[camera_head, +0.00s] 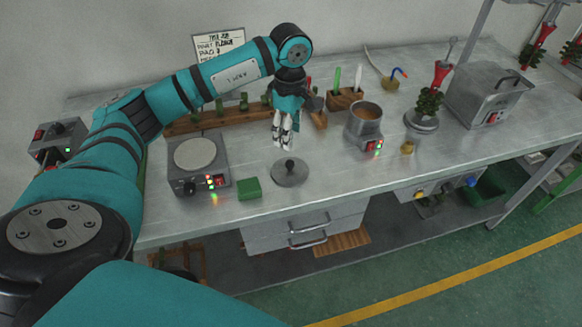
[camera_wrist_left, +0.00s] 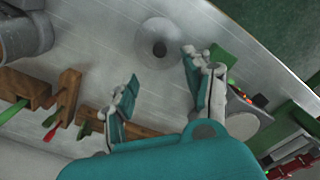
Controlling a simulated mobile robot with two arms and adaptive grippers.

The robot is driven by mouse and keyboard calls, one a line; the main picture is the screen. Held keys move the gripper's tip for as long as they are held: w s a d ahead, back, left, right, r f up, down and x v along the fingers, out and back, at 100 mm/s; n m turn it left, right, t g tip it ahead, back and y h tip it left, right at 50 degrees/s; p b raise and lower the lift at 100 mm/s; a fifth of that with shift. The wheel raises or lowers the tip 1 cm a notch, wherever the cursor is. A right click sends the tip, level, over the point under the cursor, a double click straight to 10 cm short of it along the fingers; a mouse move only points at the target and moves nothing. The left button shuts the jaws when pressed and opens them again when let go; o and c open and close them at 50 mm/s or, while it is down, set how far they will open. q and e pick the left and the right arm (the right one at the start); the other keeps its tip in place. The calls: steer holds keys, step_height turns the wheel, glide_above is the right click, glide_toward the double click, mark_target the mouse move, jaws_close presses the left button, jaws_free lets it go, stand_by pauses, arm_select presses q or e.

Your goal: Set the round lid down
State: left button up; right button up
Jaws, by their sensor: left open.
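The round lid (camera_head: 291,174) is a flat grey metal disc with a dark knob, lying on the metal table between the green block and the wax pot. It also shows in the left wrist view (camera_wrist_left: 170,57), near the top centre. My left gripper (camera_head: 283,145) hangs fingers down above and behind the lid, apart from it. In the left wrist view its two fingers (camera_wrist_left: 158,68) are spread with nothing between them. The wax pot (camera_head: 365,122) is open at the top and shows brown wax. My right gripper is in neither view.
A hot plate (camera_head: 197,160) and a green block (camera_head: 249,188) stand left of the lid. A wooden tool holder (camera_head: 346,98) and a wooden rack (camera_head: 190,124) are behind. A grey lidded box (camera_head: 487,95) is at the right. The table's front edge is close to the lid.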

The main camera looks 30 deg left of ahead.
arm_select(q)
steer(key=p, duration=0.1)
glide_above(290, 163)
step_height(290, 163, down, 6)
steer(key=shift+r, duration=0.1)
steer(key=shift+f, duration=0.25)
steer(key=shift+f+p, duration=0.25)
steer(key=shift+p, duration=0.15)
step_height(290, 163, down, 4)
steer(key=shift+r+p, duration=0.2)
steer(key=shift+p, duration=0.65)
steer(key=shift+f, duration=0.6)
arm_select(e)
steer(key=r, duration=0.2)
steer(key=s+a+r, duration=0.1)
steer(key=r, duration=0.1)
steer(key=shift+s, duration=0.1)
arm_select(q)
steer(key=c, duration=0.4)
jaws_close()
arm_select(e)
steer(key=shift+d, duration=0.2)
